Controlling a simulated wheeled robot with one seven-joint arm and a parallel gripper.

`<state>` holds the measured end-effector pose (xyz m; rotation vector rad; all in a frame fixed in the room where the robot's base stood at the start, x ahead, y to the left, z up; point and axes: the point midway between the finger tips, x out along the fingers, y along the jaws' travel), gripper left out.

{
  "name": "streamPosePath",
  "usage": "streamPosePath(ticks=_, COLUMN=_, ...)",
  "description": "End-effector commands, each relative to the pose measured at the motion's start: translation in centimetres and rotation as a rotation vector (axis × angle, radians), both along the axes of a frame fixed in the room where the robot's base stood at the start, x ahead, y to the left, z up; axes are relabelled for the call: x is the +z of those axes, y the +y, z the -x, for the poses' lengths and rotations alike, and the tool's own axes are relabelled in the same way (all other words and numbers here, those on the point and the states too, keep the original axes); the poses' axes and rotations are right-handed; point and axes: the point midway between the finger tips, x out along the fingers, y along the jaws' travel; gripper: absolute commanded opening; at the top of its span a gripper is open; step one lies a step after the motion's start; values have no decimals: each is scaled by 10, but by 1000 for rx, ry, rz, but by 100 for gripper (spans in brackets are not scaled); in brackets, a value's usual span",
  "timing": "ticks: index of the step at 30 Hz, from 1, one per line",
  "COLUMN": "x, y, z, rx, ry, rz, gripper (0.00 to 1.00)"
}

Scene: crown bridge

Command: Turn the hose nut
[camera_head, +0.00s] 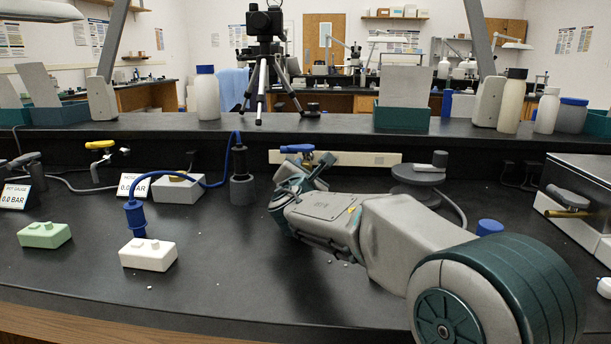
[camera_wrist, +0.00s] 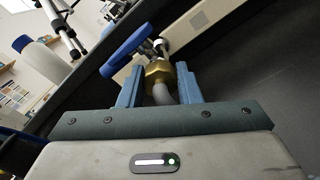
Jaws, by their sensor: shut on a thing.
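The hose nut (camera_wrist: 158,74) is a brass hex nut in the middle of the wrist view, on the end of a grey hose (camera_wrist: 162,95). A valve with a blue lever (camera_wrist: 124,52) sits just beyond it; the lever also shows in the head view (camera_head: 297,148). My gripper (camera_wrist: 159,78) has its two blue fingers on either side of the nut and is shut on it. In the head view my gripper (camera_head: 303,172) reaches to the valve at the back of the bench, and it hides the nut there.
A round grey stand (camera_head: 418,174) is to the right. A green block (camera_head: 44,235) and gauge displays (camera_head: 133,185) stand left. The front middle bench is mostly clear.

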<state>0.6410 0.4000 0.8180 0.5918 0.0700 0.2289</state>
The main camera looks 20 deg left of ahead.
Motion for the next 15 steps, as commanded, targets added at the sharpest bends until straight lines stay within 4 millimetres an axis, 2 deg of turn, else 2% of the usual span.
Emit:
streamPosePath(ticks=10, x=-1, y=0, z=0, rx=1, ry=2, rz=-2, gripper=8)
streamPosePath(ticks=11, x=-1, y=0, z=0, rx=1, ry=2, rz=-2, gripper=36)
streamPosePath(ticks=12, x=-1, y=0, z=0, rx=1, ry=2, rz=-2, gripper=47)
streamPosePath(ticks=13, x=-1, y=0, z=0, rx=1, ry=2, rz=-1, gripper=53)
streamPosePath(ticks=15, x=0, y=0, z=0, rx=1, ry=2, rz=-1, gripper=53)
